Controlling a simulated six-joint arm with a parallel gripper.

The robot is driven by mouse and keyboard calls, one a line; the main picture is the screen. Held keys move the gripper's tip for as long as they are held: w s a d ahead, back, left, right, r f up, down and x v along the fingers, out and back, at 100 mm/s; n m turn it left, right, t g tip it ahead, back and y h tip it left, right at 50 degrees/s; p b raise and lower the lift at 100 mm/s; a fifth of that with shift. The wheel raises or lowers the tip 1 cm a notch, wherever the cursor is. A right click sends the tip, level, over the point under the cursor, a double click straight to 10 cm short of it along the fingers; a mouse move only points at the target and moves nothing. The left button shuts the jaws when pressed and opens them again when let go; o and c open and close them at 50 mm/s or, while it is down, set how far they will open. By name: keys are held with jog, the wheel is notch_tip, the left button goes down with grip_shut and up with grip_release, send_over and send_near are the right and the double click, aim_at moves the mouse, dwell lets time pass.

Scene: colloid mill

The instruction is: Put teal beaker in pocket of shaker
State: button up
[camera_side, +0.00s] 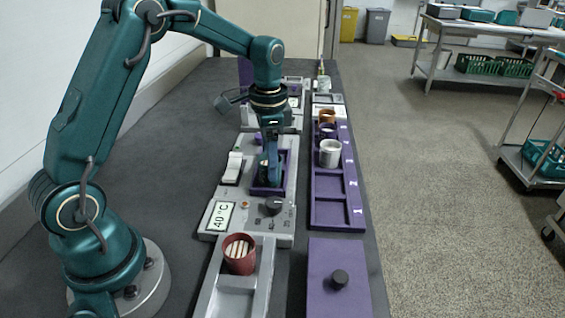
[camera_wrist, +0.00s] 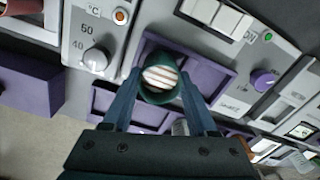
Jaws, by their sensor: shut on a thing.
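The teal beaker (camera_wrist: 162,78) shows in the wrist view between my fingertips, with pale striped pieces inside it. My gripper (camera_wrist: 160,82) is shut on it, one finger on each side.
A red beaker (camera_side: 239,258) stands in a grey tray (camera_side: 228,301) nearer the camera. On the right, a purple numbered rack (camera_side: 335,214) holds a white cup (camera_side: 329,154), a purple cup (camera_side: 326,131) and an orange cup (camera_side: 327,116). A purple block with a black knob (camera_side: 340,279) lies in front.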

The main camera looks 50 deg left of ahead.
jog(key=shift+f, duration=0.35)
jog(key=o, duration=1.4)
jog(key=shift+c, duration=0.2)
notch_tip(320, 180, up, 11)
jog(key=s+d+r+n+t, duration=0.3)
jog(key=s+d+r, duration=0.15)
jog(key=s, duration=0.35)
jog(key=s+d+f+n+t, duration=0.2)
jog(key=s+f, duration=0.3)
jog(key=s, duration=0.3)
jog(key=shift+s+d+t, duration=0.3)
jog(key=shift+s+d, duration=0.1)
jog(key=shift+d, duration=0.1)
jog(key=shift+f, duration=0.1)
